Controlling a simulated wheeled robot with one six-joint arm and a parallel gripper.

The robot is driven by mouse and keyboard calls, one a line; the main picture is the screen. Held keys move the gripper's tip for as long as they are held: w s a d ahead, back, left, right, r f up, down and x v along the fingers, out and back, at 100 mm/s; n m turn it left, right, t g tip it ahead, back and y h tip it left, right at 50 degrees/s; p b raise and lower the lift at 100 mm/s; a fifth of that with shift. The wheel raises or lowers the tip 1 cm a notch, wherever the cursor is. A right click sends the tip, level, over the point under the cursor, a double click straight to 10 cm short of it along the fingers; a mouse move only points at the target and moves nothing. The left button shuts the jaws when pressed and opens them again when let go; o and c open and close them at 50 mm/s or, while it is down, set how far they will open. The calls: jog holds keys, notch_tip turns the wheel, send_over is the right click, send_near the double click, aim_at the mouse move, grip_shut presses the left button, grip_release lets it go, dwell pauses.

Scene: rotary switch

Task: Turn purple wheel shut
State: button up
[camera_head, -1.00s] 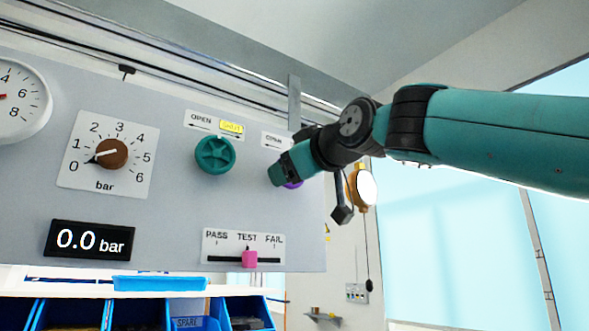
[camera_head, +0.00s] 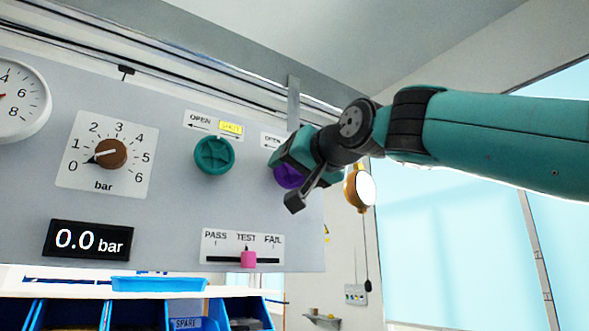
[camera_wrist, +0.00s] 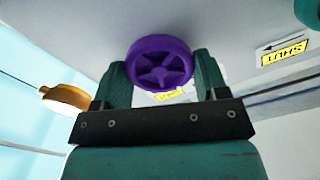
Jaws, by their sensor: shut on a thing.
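The purple wheel (camera_head: 287,176) is on the grey panel (camera_head: 180,215), to the right of the teal wheel (camera_head: 214,155). In the head view my gripper (camera_head: 283,163) covers much of it. In the wrist view the spoked purple wheel (camera_wrist: 160,63) sits between the two teal fingers of my gripper (camera_wrist: 160,75), which is shut on its rim. A label with an OPEN arrow (camera_head: 271,140) is above the wheel, partly hidden by my gripper. A yellow tag (camera_wrist: 170,95) is partly hidden behind the wheel in the wrist view.
The teal wheel has an OPEN and SHUT label (camera_head: 214,124) above it. A brown knob (camera_head: 110,153) points to 0 on its dial. The display (camera_head: 90,240) reads 0.0 bar. A pink slider (camera_head: 248,259) is at TEST. A gold-rimmed round fixture (camera_head: 361,188) hangs to the right.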

jog(key=shift+m, duration=1.1)
jog(key=o, duration=0.9)
jog(key=shift+d, duration=0.1)
jog(key=shift+s, duration=0.1)
jog(key=b+v, duration=0.7)
jog(key=v, duration=1)
jog(key=shift+d, duration=0.15)
jog(key=shift+f, duration=0.1)
